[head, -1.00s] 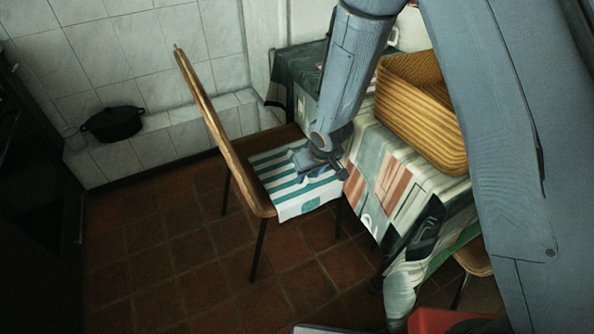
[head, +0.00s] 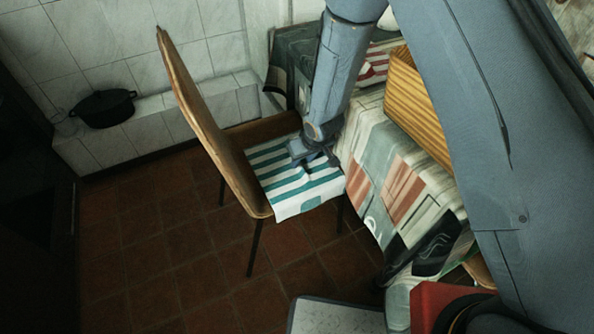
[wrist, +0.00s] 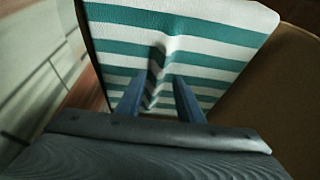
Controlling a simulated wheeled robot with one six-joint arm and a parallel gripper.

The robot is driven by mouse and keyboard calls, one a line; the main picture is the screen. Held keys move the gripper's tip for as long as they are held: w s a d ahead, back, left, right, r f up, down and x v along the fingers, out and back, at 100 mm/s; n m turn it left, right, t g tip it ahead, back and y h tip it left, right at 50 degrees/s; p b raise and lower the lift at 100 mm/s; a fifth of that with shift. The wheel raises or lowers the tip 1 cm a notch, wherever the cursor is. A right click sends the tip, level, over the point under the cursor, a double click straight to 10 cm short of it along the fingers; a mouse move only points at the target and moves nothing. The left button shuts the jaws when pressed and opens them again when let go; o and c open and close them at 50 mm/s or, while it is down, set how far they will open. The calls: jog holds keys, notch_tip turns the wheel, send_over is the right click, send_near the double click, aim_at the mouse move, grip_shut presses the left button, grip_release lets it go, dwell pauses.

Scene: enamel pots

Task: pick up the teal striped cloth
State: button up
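The teal striped cloth (head: 293,182) lies on the seat of the wooden chair, with its front edge hanging over the seat's edge. It also fills the upper part of the wrist view (wrist: 215,48), white with teal stripes. My gripper (head: 312,163) is over the cloth, near its back right part. In the wrist view its two fingers (wrist: 158,88) are apart and point at the cloth. Dark streaks, like shadows or a crease, show on the cloth between and beyond the fingertips. Whether the tips touch the cloth is unclear.
The chair's tall backrest (head: 200,110) stands left of my gripper. A black pot (head: 103,108) sits on a tiled ledge. The tiled floor at left is clear.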

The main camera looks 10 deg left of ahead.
jog(key=shift+x, duration=1)
jog(key=shift+d, duration=0.1)
grip_shut()
jog(key=shift+r, duration=0.15)
jog(key=shift+r, duration=0.55)
notch_tip(320, 180, up, 17)
jog(key=p, duration=1.3)
